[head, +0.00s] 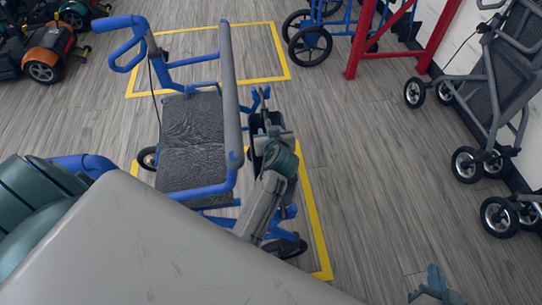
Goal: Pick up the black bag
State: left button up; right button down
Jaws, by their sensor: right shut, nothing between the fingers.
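No loose black bag can be picked out for certain. A dark, wrinkled, bag-like panel (192,135) hangs or lies in the middle of a blue rollator frame (208,190) left of centre. I cannot tell whether it is the bag or a seat. My right gripper (433,282) shows at the bottom edge, right of centre. It is shut and empty, over bare floor and well apart from the rollator. My left arm, grey with a teal joint, reaches along the rollator's right side. Its dark end overlaps the frame there, and its fingers cannot be made out.
Yellow lines (318,225) mark bays on the wood-look floor. Another blue-framed wheeled aid (318,25) and a red frame (362,40) stand at the back. Grey rollators (490,90) line the right wall. Scooters (45,50) stand at upper left. Floor right of centre is clear.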

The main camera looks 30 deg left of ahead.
pick_arm(q)
jog(key=shift+w+a+f, duration=0.3)
jog(key=shift+w, duration=0.05)
pick_arm(e)
jog(key=shift+w+a+r+t, duration=0.15)
jog(key=shift+w+r+t, duration=0.65)
jog(key=shift+w+r, duration=0.3)
pick_arm(q)
jog(key=shift+c, duration=0.2)
grip_shut()
jog(key=shift+r, duration=0.1)
